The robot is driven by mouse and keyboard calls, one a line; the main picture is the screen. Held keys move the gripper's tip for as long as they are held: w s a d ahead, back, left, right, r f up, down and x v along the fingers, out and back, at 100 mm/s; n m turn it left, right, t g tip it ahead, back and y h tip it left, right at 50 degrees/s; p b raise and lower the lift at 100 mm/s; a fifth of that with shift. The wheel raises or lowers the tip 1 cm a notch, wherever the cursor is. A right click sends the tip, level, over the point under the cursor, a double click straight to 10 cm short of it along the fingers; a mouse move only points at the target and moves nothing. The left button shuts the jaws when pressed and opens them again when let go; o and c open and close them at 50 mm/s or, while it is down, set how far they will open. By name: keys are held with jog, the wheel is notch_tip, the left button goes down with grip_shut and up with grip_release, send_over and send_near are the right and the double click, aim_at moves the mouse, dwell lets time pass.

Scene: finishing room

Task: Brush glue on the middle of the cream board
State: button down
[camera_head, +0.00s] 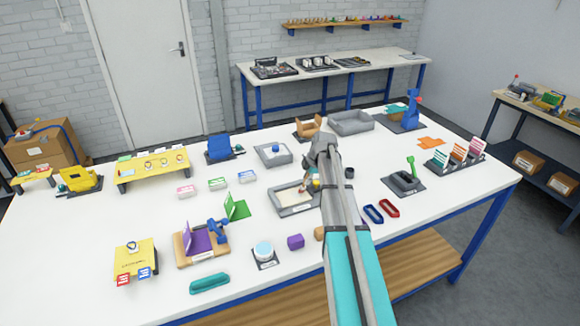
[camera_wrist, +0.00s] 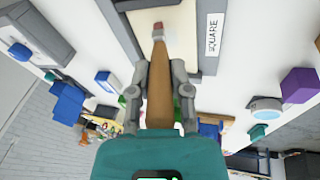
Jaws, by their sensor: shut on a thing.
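The cream board (camera_head: 291,196) lies inside a grey-rimmed tray on the white table, partly hidden by my arm. It also shows at the top of the wrist view (camera_wrist: 180,18), with a tray label reading "SQUARE" (camera_wrist: 211,34). My gripper (camera_wrist: 160,78) is shut on the wooden handle of a brush (camera_wrist: 160,95). The brush's reddish-grey tip (camera_wrist: 158,30) points at the board and appears over it. I cannot tell whether the tip touches. In the head view my gripper (camera_head: 309,178) is above the tray's right part. No glue mark is clearly visible on the board.
A small dark pot (camera_head: 349,173) stands right of my arm. A second grey tray (camera_head: 273,154) with a blue-topped item is behind. Blue (camera_head: 373,214) and red (camera_head: 389,208) trays lie right.

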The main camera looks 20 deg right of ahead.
jog(key=shift+s+a, duration=0.1)
jog(key=shift+a, duration=3.5)
notch_tip(320, 180, up, 8)
jog(key=p, duration=0.7)
jog(key=shift+d+f, duration=0.15)
jog(key=shift+f, duration=0.05)
jog(key=shift+f, duration=0.25)
notch_tip(320, 180, down, 6)
jog(key=b, duration=0.6)
jog(key=shift+s+f+b, duration=0.1)
jog(key=shift+f+b, duration=0.7)
jog(key=shift+b, duration=0.05)
jog(key=shift+d, duration=0.15)
jog(key=shift+d, duration=1.65)
jog(key=shift+d, duration=0.1)
